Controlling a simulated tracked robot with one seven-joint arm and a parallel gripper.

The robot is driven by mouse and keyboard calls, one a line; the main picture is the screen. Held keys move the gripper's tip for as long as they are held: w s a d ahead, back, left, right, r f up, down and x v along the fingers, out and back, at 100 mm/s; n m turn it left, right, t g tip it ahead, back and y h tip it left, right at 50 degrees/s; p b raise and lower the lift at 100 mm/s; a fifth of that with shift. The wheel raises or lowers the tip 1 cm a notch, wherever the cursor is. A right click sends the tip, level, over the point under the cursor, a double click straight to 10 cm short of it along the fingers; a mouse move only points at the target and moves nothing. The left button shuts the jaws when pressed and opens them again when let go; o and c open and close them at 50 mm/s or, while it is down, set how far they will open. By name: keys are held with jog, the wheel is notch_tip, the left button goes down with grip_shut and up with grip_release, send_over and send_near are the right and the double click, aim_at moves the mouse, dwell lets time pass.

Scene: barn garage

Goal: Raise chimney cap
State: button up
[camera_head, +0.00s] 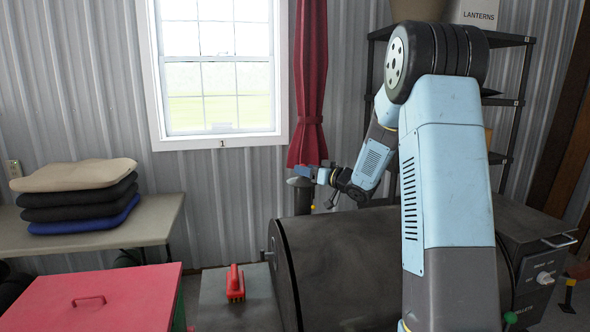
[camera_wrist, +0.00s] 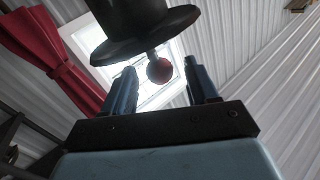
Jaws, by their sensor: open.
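The chimney cap (camera_head: 299,182) is a dark round disc on top of the short black chimney (camera_head: 303,202) at the left end of the smoker (camera_head: 345,265). In the wrist view the cap (camera_wrist: 135,42) fills the top middle, and a red ball knob (camera_wrist: 159,71) on a short metal stem sticks out from it. My gripper (camera_head: 316,172) is beside the cap in the head view. In the wrist view my gripper (camera_wrist: 161,80) is open, its two blue-grey fingers on either side of the knob with gaps; exact depth is unclear. The head view hides the knob.
A red-handled brush (camera_head: 235,284) lies on the grey side shelf (camera_head: 207,300) left of the smoker. A red curtain (camera_head: 309,85) hangs behind the chimney. Stacked cushions (camera_head: 78,190) lie on a bench at left. A dark shelf rack (camera_head: 515,105) stands behind my arm.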

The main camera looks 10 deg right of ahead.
jog(key=shift+x, duration=2.2)
jog(key=shift+c, duration=0.4)
jog(key=shift+d, duration=0.1)
grip_shut()
